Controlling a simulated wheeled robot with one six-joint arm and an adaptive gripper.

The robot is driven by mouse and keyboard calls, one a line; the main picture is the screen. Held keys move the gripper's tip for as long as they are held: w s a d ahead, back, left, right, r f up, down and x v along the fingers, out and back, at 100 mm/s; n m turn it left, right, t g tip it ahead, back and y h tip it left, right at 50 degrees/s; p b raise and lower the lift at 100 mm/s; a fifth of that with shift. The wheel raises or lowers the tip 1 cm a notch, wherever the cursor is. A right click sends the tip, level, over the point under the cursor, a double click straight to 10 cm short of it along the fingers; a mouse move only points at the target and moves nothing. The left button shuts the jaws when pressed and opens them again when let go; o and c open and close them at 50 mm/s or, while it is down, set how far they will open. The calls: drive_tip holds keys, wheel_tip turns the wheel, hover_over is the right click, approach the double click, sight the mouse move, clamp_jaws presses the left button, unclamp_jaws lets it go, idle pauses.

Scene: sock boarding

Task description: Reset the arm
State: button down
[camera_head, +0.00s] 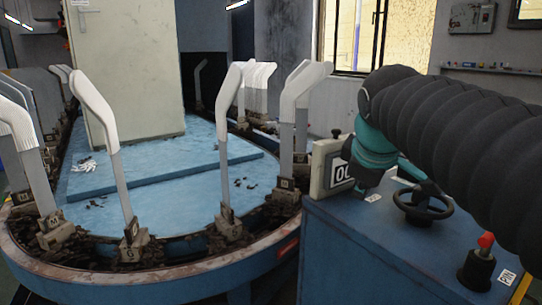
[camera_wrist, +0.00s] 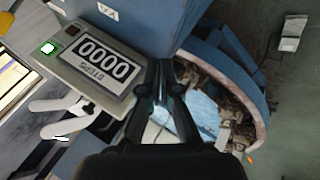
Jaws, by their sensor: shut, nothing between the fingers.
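My arm, in a black ribbed sleeve with a teal joint, reaches in from the right in the head view, above the blue cabinet (camera_head: 390,245). Its end hides my gripper there. In the wrist view my gripper (camera_wrist: 166,66) shows as two dark fingers close together, shut and empty. The counter box (camera_head: 326,168) also shows in the head view, partly behind my arm.
A blue oval conveyor (camera_head: 180,280) carries several upright boards with white socks (camera_head: 95,105). A pale cabinet (camera_head: 125,70) stands in its middle. On the blue cabinet are a black handwheel (camera_head: 421,204) and a red-tipped lever (camera_head: 485,241).

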drive_tip(key=s+f+m+g+y, duration=0.1)
drive_tip(key=s+f+m, duration=0.9)
drive_tip(key=s+f, duration=0.6)
wheel_tip(320, 180, down, 4)
drive_tip(key=shift+s+a+r+m, duration=0.25)
drive_tip(key=shift+s+a+m, duration=0.05)
drive_tip(key=shift+s+a, duration=0.1)
